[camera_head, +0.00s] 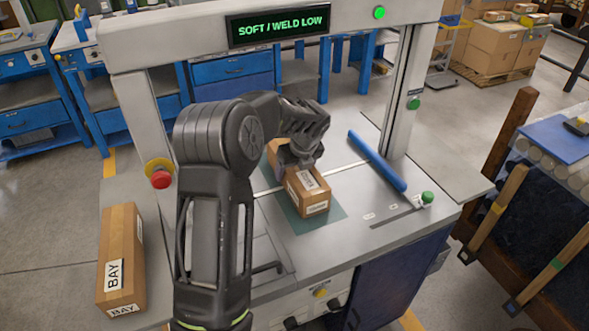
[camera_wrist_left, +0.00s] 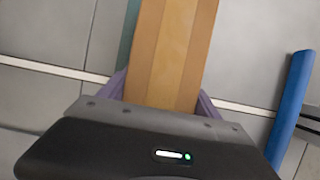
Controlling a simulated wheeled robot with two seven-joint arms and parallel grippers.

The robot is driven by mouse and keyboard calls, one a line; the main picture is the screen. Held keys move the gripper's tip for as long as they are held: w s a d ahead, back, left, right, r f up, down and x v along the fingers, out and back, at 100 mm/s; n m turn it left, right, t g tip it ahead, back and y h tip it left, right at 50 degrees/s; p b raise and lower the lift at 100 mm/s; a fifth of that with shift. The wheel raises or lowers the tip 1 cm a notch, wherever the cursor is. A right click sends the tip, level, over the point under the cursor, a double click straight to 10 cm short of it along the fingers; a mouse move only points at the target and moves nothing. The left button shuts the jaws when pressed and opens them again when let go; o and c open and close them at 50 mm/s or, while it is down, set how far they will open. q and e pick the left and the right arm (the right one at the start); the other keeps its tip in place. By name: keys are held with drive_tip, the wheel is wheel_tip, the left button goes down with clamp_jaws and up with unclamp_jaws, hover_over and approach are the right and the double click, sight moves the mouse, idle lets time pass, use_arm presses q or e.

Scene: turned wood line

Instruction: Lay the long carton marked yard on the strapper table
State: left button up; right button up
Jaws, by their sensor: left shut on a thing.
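A long brown carton (camera_head: 312,198) with white labels lies flat over the green mat (camera_head: 328,222) on the strapper table (camera_head: 400,215); I cannot read its labels. Whether it rests fully on the mat or hovers just above is hard to tell. My left gripper (camera_head: 298,162) is shut on the carton's middle from above and hides part of it. In the left wrist view the carton (camera_wrist_left: 172,50) runs between the purple fingers of the gripper (camera_wrist_left: 162,92). My right gripper is not in view.
The strapper's arch (camera_head: 130,90) spans the table, its display reading SOFT / WELD LOW. A blue bar (camera_head: 377,160) lies right of the carton. Another carton, marked BAY (camera_head: 122,255), lies at the left. A red stop button (camera_head: 160,178) stands on the left post.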

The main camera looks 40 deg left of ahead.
use_arm(q)
drive_tip(key=o, duration=2)
drive_tip(key=shift+o, duration=0.2)
drive_tip(key=v, duration=1.2)
drive_tip(key=shift+b, duration=0.3)
drive_tip(key=shift+s, duration=0.1)
